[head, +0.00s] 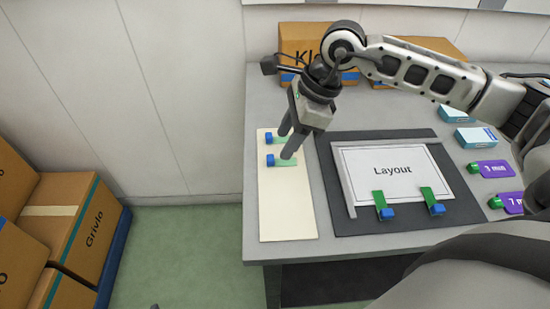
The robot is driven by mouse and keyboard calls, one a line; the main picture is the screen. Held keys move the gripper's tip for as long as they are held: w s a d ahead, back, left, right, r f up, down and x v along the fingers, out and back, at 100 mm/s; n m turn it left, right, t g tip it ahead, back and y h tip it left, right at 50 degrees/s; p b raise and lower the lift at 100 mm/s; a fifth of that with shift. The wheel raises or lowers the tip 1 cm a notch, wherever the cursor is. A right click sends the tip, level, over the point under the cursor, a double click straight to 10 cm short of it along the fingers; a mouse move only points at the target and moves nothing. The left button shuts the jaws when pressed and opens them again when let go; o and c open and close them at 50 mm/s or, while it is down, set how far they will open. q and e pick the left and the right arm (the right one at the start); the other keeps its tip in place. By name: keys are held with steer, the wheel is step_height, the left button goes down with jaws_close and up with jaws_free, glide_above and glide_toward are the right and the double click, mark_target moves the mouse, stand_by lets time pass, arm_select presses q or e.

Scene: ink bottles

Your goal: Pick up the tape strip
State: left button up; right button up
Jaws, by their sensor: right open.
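Two green tape strips with blue ends lie on the cream board at the left of the table: a far tape strip (272,139) and a near tape strip (274,161). Two more like them, a left one (380,200) and a right one (429,197), lie at the lower edge of the Layout sheet (391,171). My right gripper (285,147) is open and points down over the two strips on the cream board. Its fingers partly cover their right ends. I cannot tell whether it touches them. My left gripper is not in view.
The cream board (287,213) is bare toward the front. The sheet lies on a dark mat (330,205) with grey bars at its edges. Purple-labelled items (492,169) and blue boxes (477,137) stand at the right. Cardboard boxes (301,40) stand at the back.

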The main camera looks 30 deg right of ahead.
mark_target(274, 157)
steer(key=x, duration=0.2)
steer(key=p+x, duration=0.1)
steer(key=x, duration=0.2)
steer(key=shift+w, duration=0.2)
steer(key=c, duration=0.8)
